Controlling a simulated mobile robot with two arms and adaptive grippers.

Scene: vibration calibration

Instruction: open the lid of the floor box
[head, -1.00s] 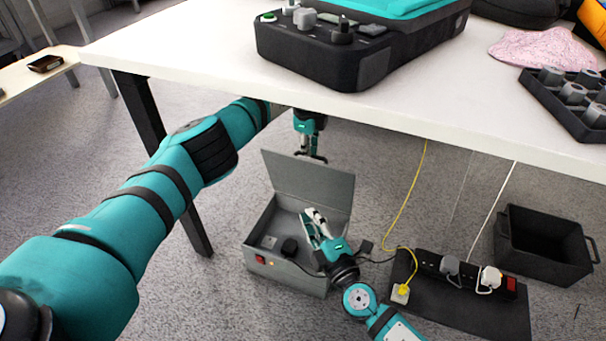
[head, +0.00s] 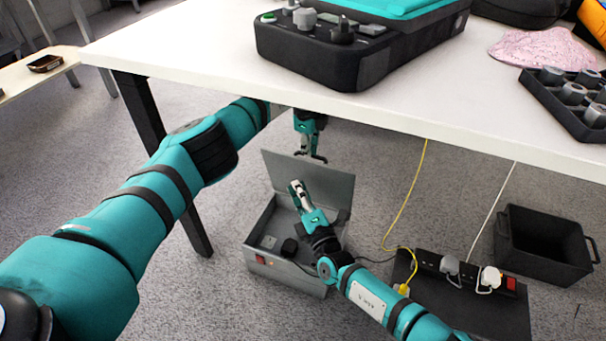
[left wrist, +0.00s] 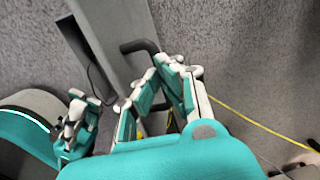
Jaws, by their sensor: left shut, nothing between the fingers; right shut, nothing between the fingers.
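The grey floor box (head: 259,234) stands on the carpet under the table. Its lid (head: 332,184) is raised, standing up at the back of the box. My left gripper (head: 312,156) is shut and empty, pointing down by the lid's top edge; touching or not is unclear. In the left wrist view the lid (left wrist: 112,30) has a dark bar-like handle (left wrist: 141,46) at its edge, just beyond my left gripper's fingers (left wrist: 178,66). My right gripper (head: 296,186) is shut and empty, over the open box in front of the lid. It also shows in the left wrist view (left wrist: 76,108).
The white table (head: 400,110) overhangs the box, with a black case (head: 330,65) on it. Right of the box are a power strip (head: 465,270) on a dark mat, a yellow cable (head: 410,190) and a black crate (head: 545,250). A table leg (head: 150,115) stands left.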

